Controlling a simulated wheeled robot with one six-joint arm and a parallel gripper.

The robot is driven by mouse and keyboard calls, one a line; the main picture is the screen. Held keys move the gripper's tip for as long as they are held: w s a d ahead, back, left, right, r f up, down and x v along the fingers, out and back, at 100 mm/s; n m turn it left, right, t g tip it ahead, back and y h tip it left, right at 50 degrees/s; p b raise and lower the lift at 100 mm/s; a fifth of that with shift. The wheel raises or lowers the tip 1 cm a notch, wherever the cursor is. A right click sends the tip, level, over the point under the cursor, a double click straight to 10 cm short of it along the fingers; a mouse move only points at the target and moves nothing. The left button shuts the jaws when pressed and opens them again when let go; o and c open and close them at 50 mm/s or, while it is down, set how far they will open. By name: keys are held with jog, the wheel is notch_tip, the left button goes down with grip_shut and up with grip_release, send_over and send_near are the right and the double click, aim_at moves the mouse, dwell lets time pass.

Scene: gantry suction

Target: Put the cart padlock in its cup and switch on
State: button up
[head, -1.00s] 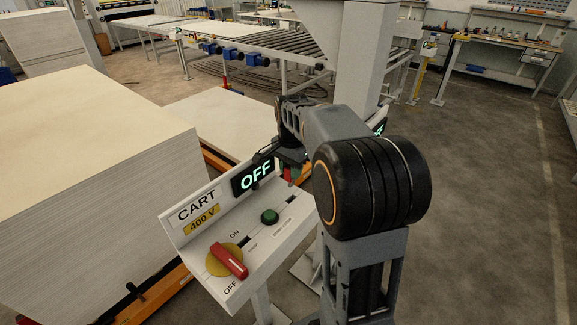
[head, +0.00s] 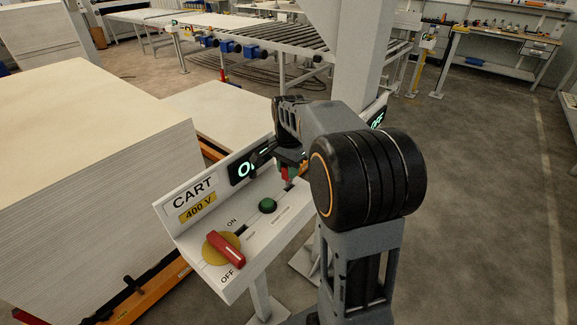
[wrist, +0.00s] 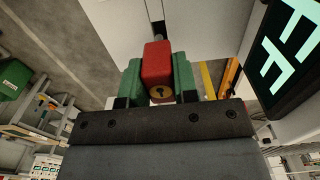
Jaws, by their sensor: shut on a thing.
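My gripper (wrist: 157,82) is shut on a red padlock (wrist: 158,68), its green fingers on both sides of the padlock body. The brass keyhole face of the padlock points toward the wrist camera. In the head view the gripper (head: 288,172) is over the right part of the CART panel (head: 240,262). A red rotary handle (head: 226,250) on a yellow disc (head: 212,256) points toward the OFF label. A green button (head: 267,206) is between the handle and the gripper. The display (head: 247,169) is partly hidden by my arm. I cannot make out the cup.
A large stack of boards (head: 90,200) stands left of the panel, on an orange-edged base. A grey post (head: 350,60) rises behind my arm. A second lit display (head: 378,119) shows behind the arm. Open floor (head: 480,200) lies to the right.

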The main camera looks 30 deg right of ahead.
jog(key=shift+f, duration=0.15)
jog(key=shift+f+b, duration=1.5)
jog(key=shift+f, duration=0.5)
jog(key=o, duration=1.1)
jog(key=shift+r, duration=0.1)
jog(key=shift+c, duration=0.2)
jog(key=shift+r, duration=0.1)
notch_tip(320, 180, up, 13)
jog(key=shift+r+p, duration=0.15)
jog(key=shift+p, duration=0.25)
jog(key=shift+r, duration=0.15)
jog(key=shift+c, duration=0.4)
